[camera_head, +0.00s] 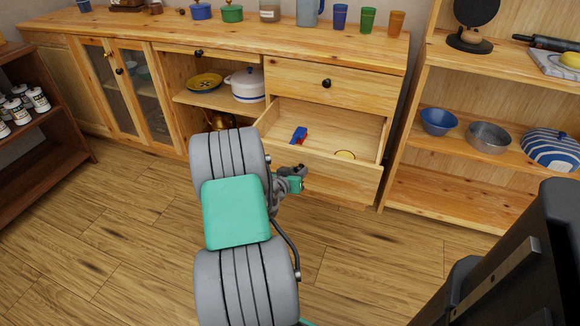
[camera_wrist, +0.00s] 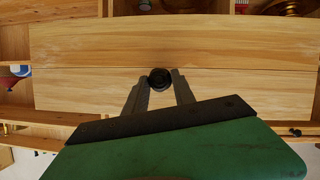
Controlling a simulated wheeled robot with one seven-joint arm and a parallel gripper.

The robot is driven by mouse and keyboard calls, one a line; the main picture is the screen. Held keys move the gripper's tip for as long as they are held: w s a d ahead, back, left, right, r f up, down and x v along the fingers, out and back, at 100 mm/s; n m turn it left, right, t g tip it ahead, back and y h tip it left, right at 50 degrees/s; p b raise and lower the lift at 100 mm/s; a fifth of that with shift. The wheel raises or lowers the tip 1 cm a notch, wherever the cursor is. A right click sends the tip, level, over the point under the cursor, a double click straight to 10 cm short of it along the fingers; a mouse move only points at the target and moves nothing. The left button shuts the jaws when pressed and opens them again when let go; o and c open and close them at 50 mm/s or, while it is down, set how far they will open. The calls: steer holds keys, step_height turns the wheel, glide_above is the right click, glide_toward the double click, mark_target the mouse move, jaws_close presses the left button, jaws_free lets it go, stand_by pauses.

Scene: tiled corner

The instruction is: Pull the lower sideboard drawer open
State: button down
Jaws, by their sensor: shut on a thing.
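The lower sideboard drawer (camera_head: 345,178) stands pulled out from the wooden sideboard, and its inside shows from above. My gripper (camera_head: 302,170) is at the drawer's front. In the wrist view the two fingers of my gripper (camera_wrist: 160,82) are shut on the dark round knob (camera_wrist: 160,78), one on each side, against the pale wooden drawer front (camera_wrist: 80,90). In the head view my arm hides the drawer's left front, and the knob is hard to make out.
The upper drawer (camera_head: 365,90) is shut, with a black knob (camera_head: 326,83). An open compartment to its left holds a white pot (camera_head: 247,87) and a yellow plate (camera_head: 204,82). An open shelf unit (camera_head: 450,175) stands close on the right. The wooden floor (camera_head: 370,260) before the drawer is clear.

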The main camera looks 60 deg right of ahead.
steer(key=shift+s+a, duration=0.1)
steer(key=shift+a, duration=0.2)
steer(key=c, duration=1)
jaws_free()
steer(key=shift+c, duration=0.2)
steer(key=p+v, duration=0.1)
steer(key=v, duration=0.6)
steer(key=shift+a+r, duration=0.2)
steer(key=shift+a, duration=0.15)
